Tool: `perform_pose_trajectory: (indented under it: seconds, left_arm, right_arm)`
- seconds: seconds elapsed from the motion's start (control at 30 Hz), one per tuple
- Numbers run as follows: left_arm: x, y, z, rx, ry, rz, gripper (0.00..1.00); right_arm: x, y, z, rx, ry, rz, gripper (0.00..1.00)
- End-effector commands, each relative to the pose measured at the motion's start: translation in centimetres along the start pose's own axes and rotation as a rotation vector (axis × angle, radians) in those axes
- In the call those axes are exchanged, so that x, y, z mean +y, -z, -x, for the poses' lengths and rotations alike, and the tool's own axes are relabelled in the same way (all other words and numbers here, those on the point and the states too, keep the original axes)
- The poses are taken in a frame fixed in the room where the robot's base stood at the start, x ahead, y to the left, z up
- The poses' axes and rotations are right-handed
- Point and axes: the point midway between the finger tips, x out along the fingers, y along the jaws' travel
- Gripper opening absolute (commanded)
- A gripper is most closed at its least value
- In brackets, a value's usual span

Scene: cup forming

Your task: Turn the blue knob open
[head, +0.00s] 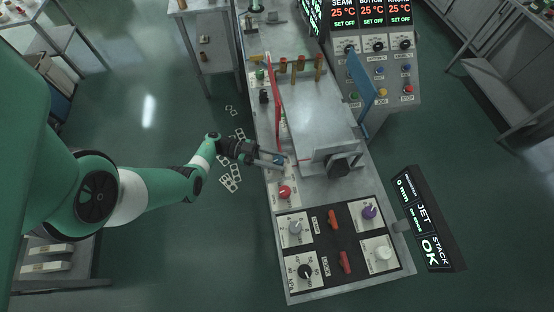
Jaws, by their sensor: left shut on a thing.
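My left gripper (277,160) reaches in from the left to the left edge of the machine bench (330,190). It is shut on the blue knob (281,158), a small patch of which shows between and beside the fingers. The fingers hide most of the knob, so how far it is turned cannot be told. A red knob (285,192) sits just below it on the same pale strip. My right gripper is not in view.
A front panel carries grey (295,228), purple (369,212), white (383,253) and black (305,271) knobs. A long red bar (276,90) stands just above the gripper. The floor left of the bench is open, with scattered pale flat pieces (229,183).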

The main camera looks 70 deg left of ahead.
Motion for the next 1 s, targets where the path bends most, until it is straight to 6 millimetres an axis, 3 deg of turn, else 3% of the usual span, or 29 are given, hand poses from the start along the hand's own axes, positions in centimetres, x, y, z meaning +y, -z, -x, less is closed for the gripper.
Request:
perform_pose_trajectory:
  seconds: [0.13,0.17,0.3,0.67,0.83,1.0]
  left_arm:
    - [0.0,0.0,0.0,0.001,-0.001,-0.001,0.0]
    - [0.0,0.0,0.0,0.001,-0.001,-0.001,0.48]
    - [0.0,0.0,0.0,0.001,-0.001,-0.001,0.73]
    - [0.0,0.0,0.4,0.0,0.001,-0.001,0.74]
    - [-0.1,-0.1,3.1,0.0,0.006,-0.001,0.74]
    - [-0.2,-0.4,7.7,0.0,0.008,-0.003,0.74]
  right_arm:
    - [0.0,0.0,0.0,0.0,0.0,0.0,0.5]
    - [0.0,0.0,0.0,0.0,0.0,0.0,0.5]
    - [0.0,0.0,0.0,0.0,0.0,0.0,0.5]
    - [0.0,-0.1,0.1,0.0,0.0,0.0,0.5]
    - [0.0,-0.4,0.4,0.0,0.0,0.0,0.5]
    - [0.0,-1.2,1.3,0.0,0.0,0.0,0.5]
